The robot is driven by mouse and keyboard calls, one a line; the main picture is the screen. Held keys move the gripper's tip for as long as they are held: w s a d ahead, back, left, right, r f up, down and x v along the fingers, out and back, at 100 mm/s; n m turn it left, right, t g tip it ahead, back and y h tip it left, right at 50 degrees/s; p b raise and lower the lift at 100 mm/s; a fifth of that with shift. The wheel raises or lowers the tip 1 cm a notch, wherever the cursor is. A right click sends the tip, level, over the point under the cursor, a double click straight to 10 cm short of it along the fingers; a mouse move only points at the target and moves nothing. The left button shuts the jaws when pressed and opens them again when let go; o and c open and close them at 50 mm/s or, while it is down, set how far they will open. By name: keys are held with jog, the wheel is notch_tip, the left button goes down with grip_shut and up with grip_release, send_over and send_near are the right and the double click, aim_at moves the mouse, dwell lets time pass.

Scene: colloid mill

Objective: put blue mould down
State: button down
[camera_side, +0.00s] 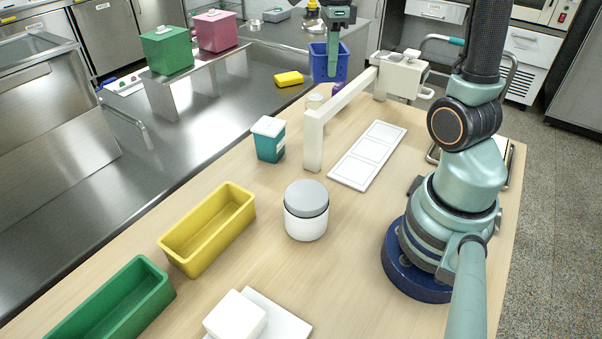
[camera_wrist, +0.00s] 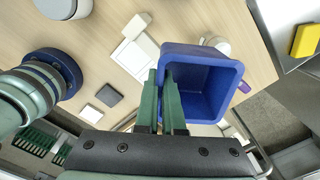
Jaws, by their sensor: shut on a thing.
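The blue mould (camera_side: 326,64) is an open-topped, square box at the far end of the wooden table. The mould looks upright. Its underside is hidden, and I cannot tell whether it touches the table.
A white frame (camera_side: 314,140) stands near a three-panel white plate (camera_side: 368,155). A small purple thing (camera_side: 338,88) is close to the mould. A yellow sponge (camera_side: 289,79) lies on the steel counter. A yellow tray (camera_side: 208,228), green tray (camera_side: 112,305) and lidded white jar (camera_side: 306,218) stand nearer.

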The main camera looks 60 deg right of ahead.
jog(key=s+d+m, duration=0.8)
jog(key=s+d, duration=0.1)
jog(key=d, duration=0.5)
notch_tip(320, 180, down, 20)
jog(key=shift+s+r, duration=0.15)
jog(key=shift+r, duration=0.05)
jog(key=shift+f, duration=0.1)
jog(key=c, duration=1)
grip_release()
jog(key=shift+c, duration=0.2)
